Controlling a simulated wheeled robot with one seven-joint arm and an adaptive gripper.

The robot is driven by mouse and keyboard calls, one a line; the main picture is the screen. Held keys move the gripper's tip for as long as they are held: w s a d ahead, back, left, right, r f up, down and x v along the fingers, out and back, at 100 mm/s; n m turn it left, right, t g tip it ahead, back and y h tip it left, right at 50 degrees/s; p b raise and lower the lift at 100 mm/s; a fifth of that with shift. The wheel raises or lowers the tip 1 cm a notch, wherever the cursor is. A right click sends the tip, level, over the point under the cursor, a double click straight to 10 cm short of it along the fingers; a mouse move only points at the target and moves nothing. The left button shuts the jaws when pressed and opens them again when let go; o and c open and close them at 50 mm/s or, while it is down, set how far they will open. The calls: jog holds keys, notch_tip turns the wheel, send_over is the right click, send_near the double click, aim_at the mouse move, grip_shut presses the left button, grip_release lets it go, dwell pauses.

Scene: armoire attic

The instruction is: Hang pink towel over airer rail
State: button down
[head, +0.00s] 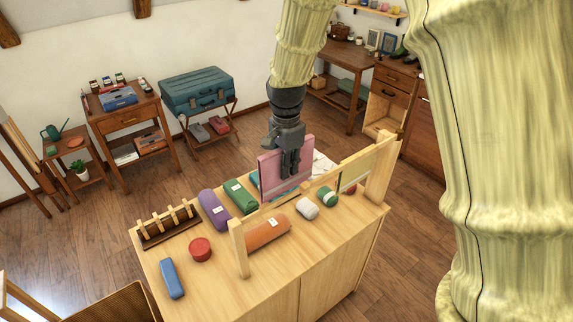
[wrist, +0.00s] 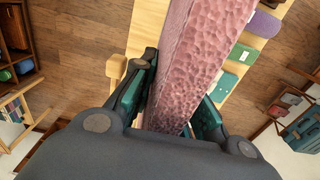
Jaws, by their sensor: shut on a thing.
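The pink towel (head: 272,177) is held upright as a flat folded slab above the wooden worktop. My gripper (head: 290,165) is shut on it from above, with a finger on each broad side. In the wrist view the towel (wrist: 205,50) runs between the two fingers of the gripper (wrist: 178,90). The airer rail (head: 276,207) is a pale wooden bar between two posts on the worktop. The towel is beside the rail, on its far side in the head view, with its lower edge near rail height. I cannot tell whether they touch.
Purple (head: 214,210), green (head: 240,195) and orange (head: 268,233) rolls lie on the worktop (head: 210,285). A red round thing (head: 200,249), blue case (head: 172,278) and pegged rack (head: 168,228) occupy its left side.

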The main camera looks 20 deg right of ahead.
aim_at(287, 200)
jog(key=shift+f+b, duration=3.05)
jog(key=shift+f, duration=4.5)
dwell(0.5)
